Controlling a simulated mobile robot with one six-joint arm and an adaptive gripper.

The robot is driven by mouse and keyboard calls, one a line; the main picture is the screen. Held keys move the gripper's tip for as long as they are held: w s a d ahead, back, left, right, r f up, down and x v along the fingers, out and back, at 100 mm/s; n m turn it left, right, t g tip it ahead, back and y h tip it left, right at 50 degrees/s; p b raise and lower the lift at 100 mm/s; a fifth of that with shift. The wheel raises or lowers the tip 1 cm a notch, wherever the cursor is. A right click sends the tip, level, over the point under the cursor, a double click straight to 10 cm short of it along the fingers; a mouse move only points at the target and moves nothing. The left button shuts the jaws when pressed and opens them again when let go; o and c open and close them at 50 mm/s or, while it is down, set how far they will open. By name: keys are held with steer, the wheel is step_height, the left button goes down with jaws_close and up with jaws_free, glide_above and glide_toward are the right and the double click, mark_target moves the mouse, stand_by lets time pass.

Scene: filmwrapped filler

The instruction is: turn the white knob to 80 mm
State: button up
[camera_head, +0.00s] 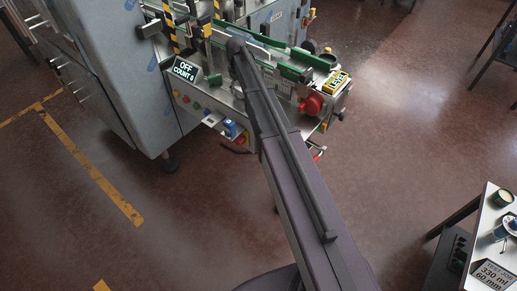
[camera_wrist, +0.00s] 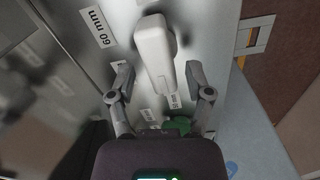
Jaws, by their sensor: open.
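The white knob (camera_wrist: 152,45) is a long, rounded handle on a grey metal panel in the wrist view. Its wide end is at the top, and its narrow end points down towards my gripper, slightly to the right. My gripper (camera_wrist: 158,73) is open, with one finger on each side of the knob's lower part and visible gaps on both sides. A label reading 60 mm (camera_wrist: 97,27) is left of the knob. Another label (camera_wrist: 174,101) sits just below its narrow end, too small to read surely. In the head view my arm hides the knob and gripper.
A small table (camera_head: 480,245) with a sign stands at the lower right. Open floor lies between.

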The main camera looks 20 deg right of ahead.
steer(key=m, duration=0.7)
steer(key=shift+d, duration=0.4)
step_height(320, 180, up, 14)
steer(key=p, duration=1.4)
steer(key=s+f+b, duration=0.6)
steer(key=s, duration=0.4)
steer(key=s+f+n+b, duration=0.1)
steer(key=s+f+b, duration=0.5)
steer(key=s, duration=0.4)
steer(key=s+f+n+b, duration=0.1)
steer(key=s+f+b, duration=0.5)
steer(key=s, duration=0.4)
steer(key=shift+s+a+f+b, duration=0.15)
steer(key=shift+a+f+b, duration=0.2)
steer(key=shift+f+b, duration=0.1)
steer(key=shift+s, duration=0.6)
steer(key=shift+w, duration=0.1)
steer(key=shift+c, duration=0.6)
steer(key=shift+a, duration=0.3)
